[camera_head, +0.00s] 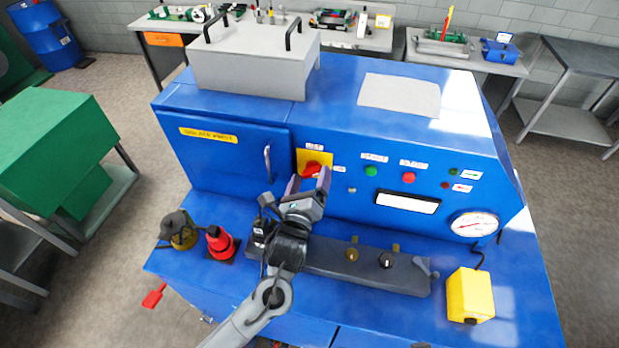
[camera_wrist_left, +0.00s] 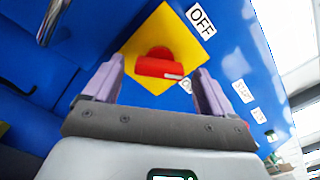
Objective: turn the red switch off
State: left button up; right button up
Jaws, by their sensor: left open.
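The red switch (camera_head: 312,168) is a rotary knob on a yellow square plate (camera_head: 301,156) on the front of the blue cabinet. The wrist view shows the red switch (camera_wrist_left: 160,66) with a white mark near its right end, toward a partly hidden label. The OFF label (camera_wrist_left: 202,21) is at another side of the yellow plate (camera_wrist_left: 178,30). My left gripper (camera_head: 309,181) is open in front of the switch, its fingers on either side of the red handle in the wrist view. I cannot tell whether they touch it. My right gripper is not in view.
Right of the switch are a green button (camera_head: 371,171), a red button (camera_head: 408,178) and a gauge (camera_head: 474,224). A door handle (camera_head: 268,164) sticks out at left. On the ledge below are a red device (camera_head: 220,242), a dark control strip (camera_head: 330,262) and a yellow box (camera_head: 469,295).

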pick_arm(q)
jog(key=shift+w, duration=0.1)
jog(key=c, duration=1.1)
jog(key=shift+o, duration=0.2)
jog(key=shift+n, duration=0.4)
jog(key=n+p, duration=0.2)
jog(key=n, duration=0.2)
jog(key=shift+r, duration=0.1)
jog(key=n+p, duration=0.1)
jog(key=n, duration=0.2)
jog(key=shift+n+p, duration=0.3)
jog(key=shift+n, duration=1.3)
